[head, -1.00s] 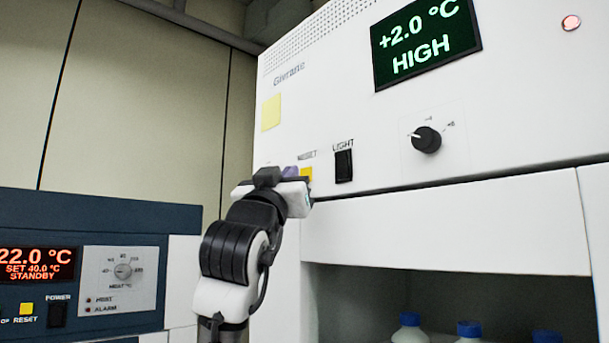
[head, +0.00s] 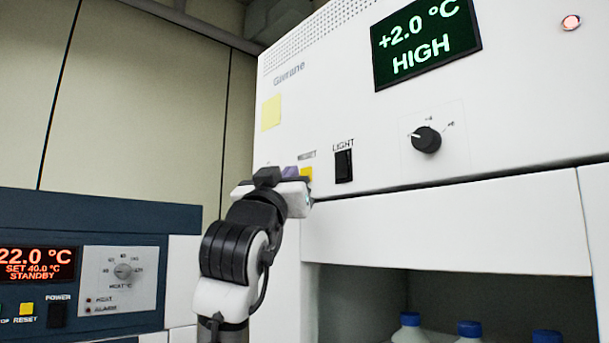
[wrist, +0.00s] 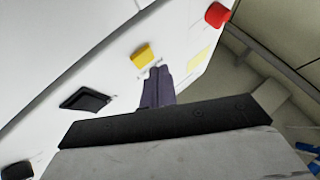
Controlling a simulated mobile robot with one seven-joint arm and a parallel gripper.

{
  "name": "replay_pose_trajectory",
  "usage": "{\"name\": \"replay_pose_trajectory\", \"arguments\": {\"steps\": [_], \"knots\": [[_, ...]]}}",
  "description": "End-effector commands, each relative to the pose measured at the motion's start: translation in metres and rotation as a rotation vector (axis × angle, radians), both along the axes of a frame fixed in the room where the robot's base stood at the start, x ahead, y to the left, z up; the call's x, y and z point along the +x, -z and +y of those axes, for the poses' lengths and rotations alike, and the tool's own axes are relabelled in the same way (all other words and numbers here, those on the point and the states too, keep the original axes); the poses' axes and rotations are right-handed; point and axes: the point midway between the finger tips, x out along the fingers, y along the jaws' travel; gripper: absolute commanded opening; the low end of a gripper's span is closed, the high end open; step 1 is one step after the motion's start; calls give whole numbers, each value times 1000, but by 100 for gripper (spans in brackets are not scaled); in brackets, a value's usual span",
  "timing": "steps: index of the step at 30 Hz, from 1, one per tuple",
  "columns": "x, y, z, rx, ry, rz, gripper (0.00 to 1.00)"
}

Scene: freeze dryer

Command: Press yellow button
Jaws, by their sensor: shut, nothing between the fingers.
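The yellow button (head: 306,173) sits on the white front panel under a partly hidden label, left of the LIGHT switch. My gripper (head: 291,171) is in front of it and covers its left part. In the wrist view, the yellow button (wrist: 142,54) stands out from the panel just beyond the tips of my shut, empty purple-grey fingers (wrist: 158,70). The tips overlap the label by the button; I cannot tell whether they touch it. A second yellow button (head: 26,309), labelled RESET, is on the dark blue unit at lower left.
The black LIGHT switch (head: 343,166) and a black knob (head: 426,140) are right of the yellow button. A red button (wrist: 217,14) shows on the panel in the wrist view. A pale yellow note (head: 271,113) is above. Blue-capped bottles (head: 469,329) stand in the opening below.

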Motion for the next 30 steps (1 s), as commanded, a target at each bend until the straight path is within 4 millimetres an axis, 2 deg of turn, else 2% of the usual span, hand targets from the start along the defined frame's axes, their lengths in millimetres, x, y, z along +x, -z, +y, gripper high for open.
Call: {"name": "replay_pose_trajectory", "arguments": {"steps": [30], "knots": [[6, 0, -8, 0, 0, 0, 0]]}}
